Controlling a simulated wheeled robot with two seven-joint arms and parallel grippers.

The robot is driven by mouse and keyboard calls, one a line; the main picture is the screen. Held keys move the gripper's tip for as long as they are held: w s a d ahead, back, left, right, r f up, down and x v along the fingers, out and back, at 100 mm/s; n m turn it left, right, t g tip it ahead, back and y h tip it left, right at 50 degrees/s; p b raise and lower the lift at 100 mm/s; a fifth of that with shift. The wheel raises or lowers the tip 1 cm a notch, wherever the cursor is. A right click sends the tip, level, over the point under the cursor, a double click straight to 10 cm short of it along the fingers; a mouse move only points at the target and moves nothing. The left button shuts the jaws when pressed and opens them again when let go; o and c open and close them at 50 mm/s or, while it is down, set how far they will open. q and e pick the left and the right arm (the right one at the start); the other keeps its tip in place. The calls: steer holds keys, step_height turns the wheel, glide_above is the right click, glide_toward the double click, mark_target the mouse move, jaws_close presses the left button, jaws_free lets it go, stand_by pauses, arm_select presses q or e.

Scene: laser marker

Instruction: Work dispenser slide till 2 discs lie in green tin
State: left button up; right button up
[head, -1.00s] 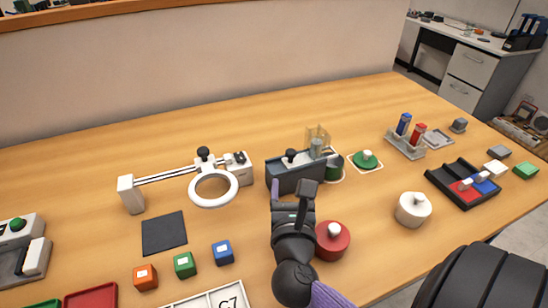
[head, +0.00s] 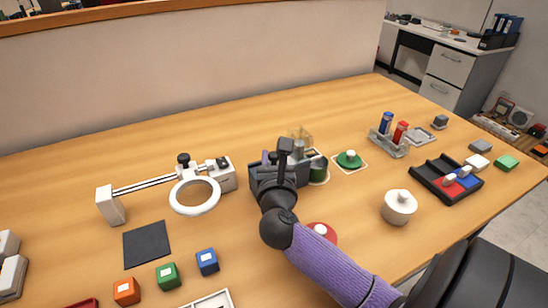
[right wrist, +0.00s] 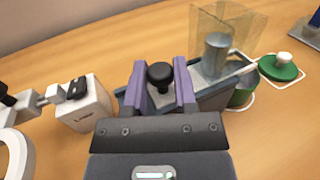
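The dispenser (head: 258,182) is a dark grey box with a slide and a clear hopper (head: 307,136). A grey cylinder shape, perhaps stacked discs (right wrist: 215,52), stands inside the hopper. My right gripper (head: 277,157) is over the dispenser. In the right wrist view its purple fingers stand apart on either side of the black slide knob (right wrist: 160,74); contact is unclear. The green tin (head: 318,171) sits at the dispenser's right end, partly hidden, its inside not visible. A green lid with a white knob (head: 349,159) lies right of it. My left gripper is not in view.
A white ring on an arm (head: 195,195) stands left of the dispenser. A red lidded thing (head: 322,232) is half hidden by my right forearm. A cream pot (head: 398,208), a black tray (head: 425,180) and a bottle rack (head: 388,147) stand right. The back strip is clear.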

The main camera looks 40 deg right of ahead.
jaws_close()
stand_by(1.0)
